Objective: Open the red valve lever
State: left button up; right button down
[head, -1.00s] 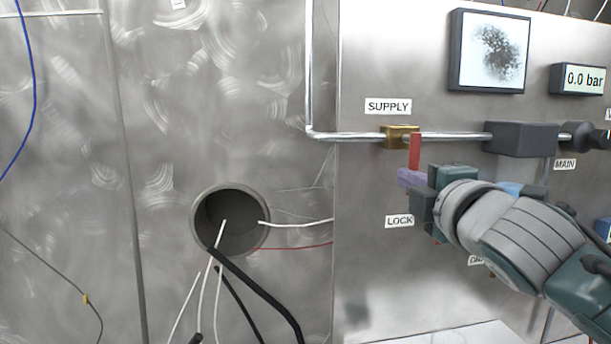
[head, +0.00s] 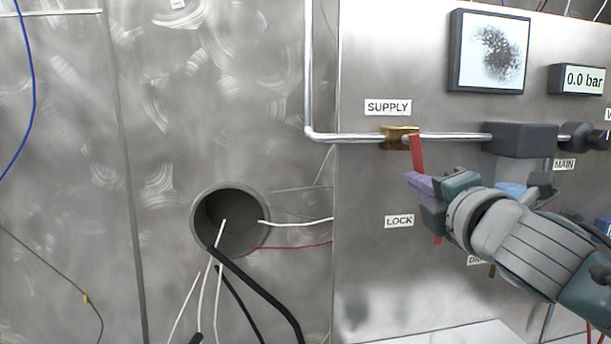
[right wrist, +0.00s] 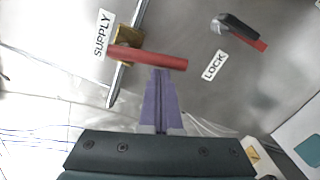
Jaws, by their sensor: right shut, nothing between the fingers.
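The red valve lever (head: 417,153) hangs from the brass valve (head: 399,137) on the pipe beside the SUPPLY label. It points down, its lower end tilted a little to the right. In the right wrist view the lever (right wrist: 150,57) lies across, just ahead of the fingertips. My right gripper (head: 417,182) has its purple fingers pressed together with nothing between them. In the wrist view the shut fingertips (right wrist: 160,72) are at the lever's side near its free end and seem to touch it. My left gripper is in no view.
A second handle, black and red (right wrist: 242,32), is near the LOCK label (head: 399,221), partly hidden by my gripper in the head view. A grey block (head: 520,138) sits on the pipe at right. The gauge (head: 584,79) reads 0.0 bar. A cable hole (head: 230,245) opens at left.

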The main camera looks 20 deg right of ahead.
jog(key=s+d+r+n+p, duration=0.1)
jog(key=d+r+n+p, duration=0.2)
jog(key=n, duration=1.2)
jog(key=shift+s+d+r+t+y+p, duration=0.3)
jog(key=shift+d+p, duration=0.4)
jog(key=shift+d, duration=0.7)
jog(key=shift+w+r, duration=0.1)
